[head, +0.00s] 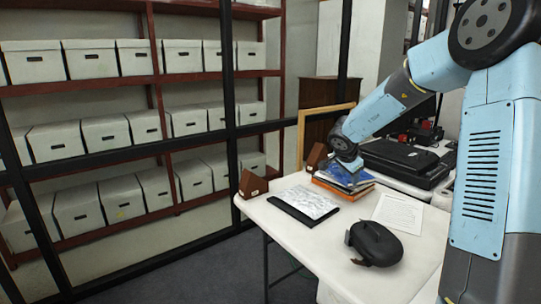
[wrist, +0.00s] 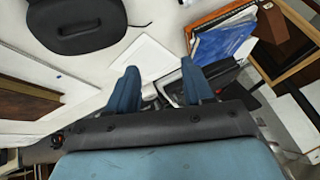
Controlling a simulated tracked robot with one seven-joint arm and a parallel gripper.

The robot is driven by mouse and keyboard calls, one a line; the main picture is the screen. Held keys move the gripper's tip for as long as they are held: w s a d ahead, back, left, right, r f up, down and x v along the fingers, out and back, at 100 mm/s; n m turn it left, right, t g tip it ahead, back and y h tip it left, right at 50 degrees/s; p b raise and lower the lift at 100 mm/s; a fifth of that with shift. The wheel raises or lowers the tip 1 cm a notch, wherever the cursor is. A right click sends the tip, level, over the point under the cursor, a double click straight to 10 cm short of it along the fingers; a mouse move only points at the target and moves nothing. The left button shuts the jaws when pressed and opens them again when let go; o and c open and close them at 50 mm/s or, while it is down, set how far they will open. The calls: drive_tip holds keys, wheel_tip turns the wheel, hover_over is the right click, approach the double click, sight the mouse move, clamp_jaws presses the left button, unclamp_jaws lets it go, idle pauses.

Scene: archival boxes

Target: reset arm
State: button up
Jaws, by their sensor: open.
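My arm reaches from the right over the white table (head: 335,285). In the head view its end is near the stack of books at the table's far side; I cannot tell whether it is above or beside them. In the wrist view the two blue fingers of my gripper (wrist: 160,82) are spread apart with nothing held between them. A white sheet of paper (wrist: 142,58) and a black case (wrist: 222,76) show beyond the fingers.
The table holds a book stack (head: 345,186), a dark-edged picture (head: 304,202), a printed sheet (head: 398,213), a black rounded object (head: 375,242) and wooden blocks (head: 252,184). Black cases (head: 400,160) lie behind. Shelves of white boxes (head: 105,58) stand left behind dark posts.

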drive_tip(key=s+a+r+n+t+y, duration=0.25)
drive_tip(key=a+r+n, duration=0.2)
drive_tip(key=r, duration=0.35)
drive_tip(key=s+a+r+n+t+y, duration=0.25)
drive_tip(key=s+a+r+t, duration=0.2)
drive_tip(key=r, duration=0.35)
drive_tip(key=s+a+r+n+g+y, duration=0.15)
drive_tip(key=s+a+n, duration=0.25)
drive_tip(key=s, duration=0.6)
drive_tip(key=s+d+f+n+g+h, duration=0.1)
drive_tip(key=s+d, duration=0.3)
drive_tip(key=s, duration=0.8)
drive_tip(key=s+d+f+n+g+h, duration=0.1)
drive_tip(key=s+d+f+g, duration=0.2)
drive_tip(key=s, duration=0.9)
drive_tip(key=shift+s+d+g+h, duration=0.2)
drive_tip(key=shift+d+g+h, duration=0.2)
drive_tip(key=shift+g, duration=0.45)
drive_tip(key=shift+f, duration=0.1)
